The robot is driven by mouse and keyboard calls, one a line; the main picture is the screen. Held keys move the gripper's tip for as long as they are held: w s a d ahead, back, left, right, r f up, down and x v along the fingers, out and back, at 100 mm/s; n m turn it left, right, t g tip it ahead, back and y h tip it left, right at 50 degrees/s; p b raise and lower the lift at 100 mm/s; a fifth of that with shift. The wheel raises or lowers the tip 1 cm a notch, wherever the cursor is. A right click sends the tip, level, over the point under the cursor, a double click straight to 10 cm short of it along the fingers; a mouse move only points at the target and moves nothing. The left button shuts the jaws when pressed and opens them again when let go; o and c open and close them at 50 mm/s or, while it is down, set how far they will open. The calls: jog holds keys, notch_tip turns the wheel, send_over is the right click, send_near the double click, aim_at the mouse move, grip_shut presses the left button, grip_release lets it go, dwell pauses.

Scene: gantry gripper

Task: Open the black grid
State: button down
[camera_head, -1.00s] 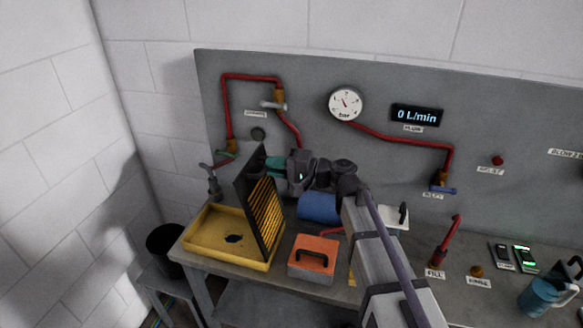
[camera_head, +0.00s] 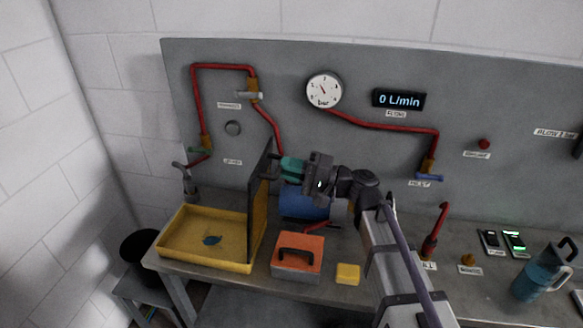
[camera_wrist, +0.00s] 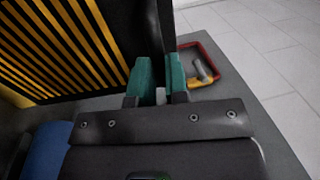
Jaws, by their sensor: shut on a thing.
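The black grid (camera_head: 259,205) stands about upright along the right side of the yellow tray (camera_head: 250,262), seen almost edge-on in the head view. In the wrist view the grid (camera_wrist: 70,45) fills the upper left, with yellow showing between its dark slats. My gripper (camera_head: 279,168) is at the grid's upper right part, reaching in from the right. Its green fingers (camera_wrist: 160,85) are shut on the grid's dark edge. The exact contact is partly hidden between the fingers.
A small blue shape lies in the tray. An orange box with a black handle (camera_head: 298,252) and a yellow block (camera_head: 347,274) stand to the right. A blue cylinder (camera_head: 304,205) is behind, below my gripper. A tap (camera_head: 188,182) rises behind the tray. A black bin (camera_head: 140,250) is left.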

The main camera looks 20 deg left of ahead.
jog(key=shift+s+a+f, duration=0.1)
jog(key=shift+f, duration=0.05)
jog(key=c, duration=1.3)
grip_release()
jog(key=shift+a+f, duration=0.1)
jog(key=shift+a, duration=0.1)
jog(key=shift+o, duration=0.9)
jog(key=shift+d, duration=0.1)
jog(key=w+d+f+b, duration=0.1)
jog(key=d, duration=0.9)
jog(key=shift+w+d+f+b, duration=0.15)
jog(key=shift+d+f+b, duration=0.1)
jog(key=shift+d+b, duration=0.1)
